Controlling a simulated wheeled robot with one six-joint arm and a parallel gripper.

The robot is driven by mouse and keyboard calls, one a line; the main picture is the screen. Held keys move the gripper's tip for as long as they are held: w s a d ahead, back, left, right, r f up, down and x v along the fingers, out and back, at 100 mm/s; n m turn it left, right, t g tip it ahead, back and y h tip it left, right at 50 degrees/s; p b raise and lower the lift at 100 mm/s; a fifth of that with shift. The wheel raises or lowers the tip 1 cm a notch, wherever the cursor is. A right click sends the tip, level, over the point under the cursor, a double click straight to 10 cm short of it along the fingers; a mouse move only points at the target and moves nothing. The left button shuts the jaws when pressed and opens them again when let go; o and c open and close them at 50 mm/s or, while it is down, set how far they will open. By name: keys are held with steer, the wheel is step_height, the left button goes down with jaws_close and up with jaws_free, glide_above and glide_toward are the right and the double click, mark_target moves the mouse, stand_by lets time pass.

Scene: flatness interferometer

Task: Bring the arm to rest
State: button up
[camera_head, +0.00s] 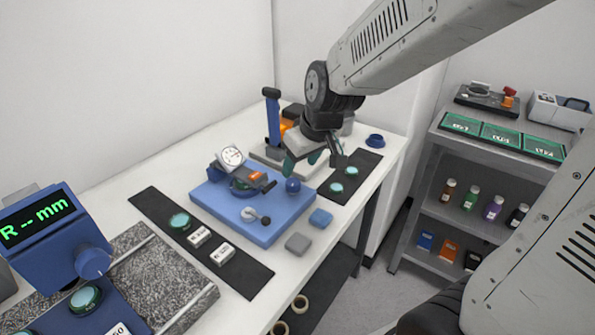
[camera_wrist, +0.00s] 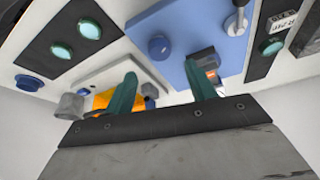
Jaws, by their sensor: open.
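My gripper (camera_head: 315,157) hangs from my arm over the far end of the white bench (camera_head: 141,167). In the wrist view its two green fingers (camera_wrist: 164,92) are spread apart with nothing between them. Below and beside it is a blue base plate (camera_head: 268,226) carrying a dial gauge (camera_head: 230,157), a blue knob (camera_head: 293,186) and a small lever. The plate also shows in the wrist view (camera_wrist: 182,30). My gripper seems to be above the bench; the exact gap is hard to judge.
A blue upright stand (camera_head: 272,122) is close left of the gripper. Black mats (camera_head: 147,203) with green-topped discs lie on either side of the plate. A blue instrument reading "R -- mm" (camera_head: 38,220) stands front left. A grey shelf unit (camera_head: 437,132) is at right.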

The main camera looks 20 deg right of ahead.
steer(key=shift+s+r, duration=0.2)
steer(key=shift+r, duration=0.2)
steer(key=s+d+r+m+g, duration=0.1)
steer(key=s+d+r, duration=0.1)
steer(key=s, duration=0.9)
steer(key=s+d+r+m+g+h, duration=0.1)
steer(key=s+r, duration=0.4)
steer(key=s, duration=0.6)
steer(key=shift+s+d+m+g, duration=0.3)
steer(key=shift+d+m+g, duration=0.2)
steer(key=shift+m, duration=0.2)
